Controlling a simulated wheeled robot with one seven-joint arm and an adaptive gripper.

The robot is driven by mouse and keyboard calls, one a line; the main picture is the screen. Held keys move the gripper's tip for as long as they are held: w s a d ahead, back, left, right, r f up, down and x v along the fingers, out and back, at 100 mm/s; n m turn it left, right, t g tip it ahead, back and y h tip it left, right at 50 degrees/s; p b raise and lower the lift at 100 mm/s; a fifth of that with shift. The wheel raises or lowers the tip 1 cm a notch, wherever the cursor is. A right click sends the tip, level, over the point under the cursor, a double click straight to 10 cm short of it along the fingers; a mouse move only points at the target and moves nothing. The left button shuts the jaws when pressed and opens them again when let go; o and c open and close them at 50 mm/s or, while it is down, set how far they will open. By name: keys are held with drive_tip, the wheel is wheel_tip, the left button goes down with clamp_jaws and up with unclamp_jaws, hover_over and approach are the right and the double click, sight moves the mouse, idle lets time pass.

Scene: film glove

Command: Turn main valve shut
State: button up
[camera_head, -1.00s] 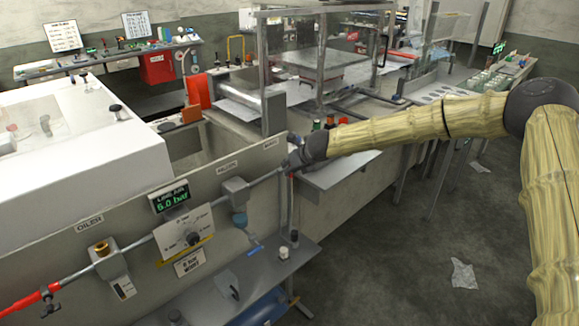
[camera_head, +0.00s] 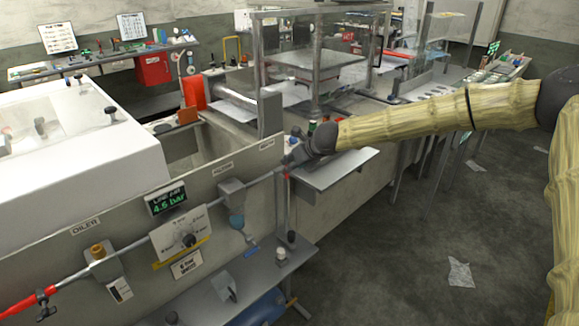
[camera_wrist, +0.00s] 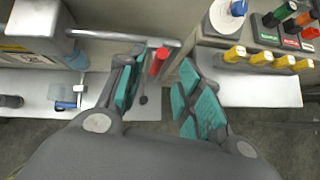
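A small red handle (camera_head: 286,175) shows on the grey air pipe (camera_head: 262,180), by the rightmost panel label, which I take as the main valve. In the wrist view the red handle (camera_wrist: 159,61) lies between my fingertips, nearer the left finger. My gripper (camera_wrist: 160,88) is open, with teal pads on both sides of a gap. I cannot tell whether either finger touches the handle. In the head view my gripper (camera_head: 298,152) is at the pipe's right end and partly hides the valve. A pressure display (camera_head: 167,200) reads 4.6 bar.
Along the pipe sit a regulator plate with a knob (camera_head: 187,240), a filter (camera_head: 236,215) and an oiler (camera_head: 101,252). A grey shelf (camera_head: 255,275) lies below. In the wrist view several yellow-handled items (camera_wrist: 260,58) stand right of my gripper. The floor (camera_head: 400,270) at right is mostly clear.

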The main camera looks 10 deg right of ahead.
drive_tip(key=shift+v, duration=2.9)
